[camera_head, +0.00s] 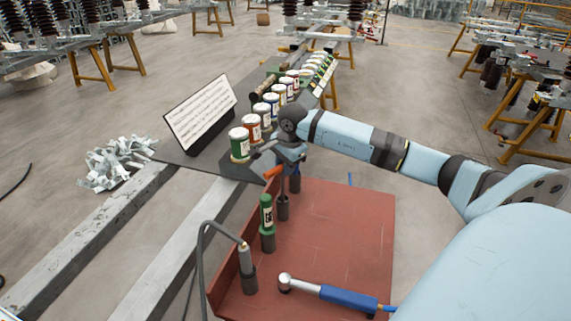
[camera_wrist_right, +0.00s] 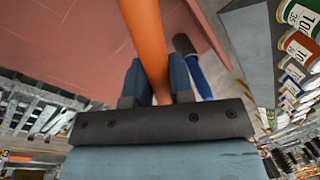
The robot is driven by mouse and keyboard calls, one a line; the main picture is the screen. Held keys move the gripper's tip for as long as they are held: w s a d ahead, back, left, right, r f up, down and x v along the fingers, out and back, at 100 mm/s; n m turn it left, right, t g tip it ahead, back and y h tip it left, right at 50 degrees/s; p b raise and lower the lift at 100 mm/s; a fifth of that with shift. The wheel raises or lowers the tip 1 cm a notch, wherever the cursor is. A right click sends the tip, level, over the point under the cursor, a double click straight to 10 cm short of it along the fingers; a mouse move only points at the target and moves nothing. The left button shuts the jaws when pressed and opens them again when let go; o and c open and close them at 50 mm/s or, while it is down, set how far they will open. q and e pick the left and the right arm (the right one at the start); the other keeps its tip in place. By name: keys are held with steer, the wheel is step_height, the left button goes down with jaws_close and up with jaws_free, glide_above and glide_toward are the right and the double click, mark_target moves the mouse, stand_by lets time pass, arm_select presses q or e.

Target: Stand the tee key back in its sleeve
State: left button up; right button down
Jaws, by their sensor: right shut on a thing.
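The tee key's orange handle (camera_head: 272,172) shows just below my right gripper (camera_head: 287,157), beside the back part of the red tray. In the right wrist view the orange bar (camera_wrist_right: 145,40) runs between the two blue fingers of the gripper (camera_wrist_right: 158,82), which is shut on it. A thin dark shaft drops from the handle toward a dark sleeve (camera_head: 282,208). I cannot tell whether its lower end is inside the sleeve or just above it. My left gripper is out of view.
The red tray (camera_head: 345,235) also carries a green bottle (camera_head: 266,210) in a sleeve, a corded grey tool (camera_head: 245,258) in a sleeve, and a blue-handled wrench (camera_head: 345,297) lying flat. A blue-handled tool (camera_wrist_right: 197,72) stands close by. Several cans (camera_head: 240,146) line the bench behind.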

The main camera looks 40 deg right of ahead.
steer(key=shift+f+b, duration=1.25)
steer(key=shift+f, duration=0.55)
steer(key=c, duration=1.1)
jaws_free()
steer(key=shift+o, duration=0.9)
step_height(320, 180, up, 14)
steer(key=s, duration=0.2)
steer(key=shift+s+f, duration=0.15)
steer(key=shift+a+f, duration=0.1)
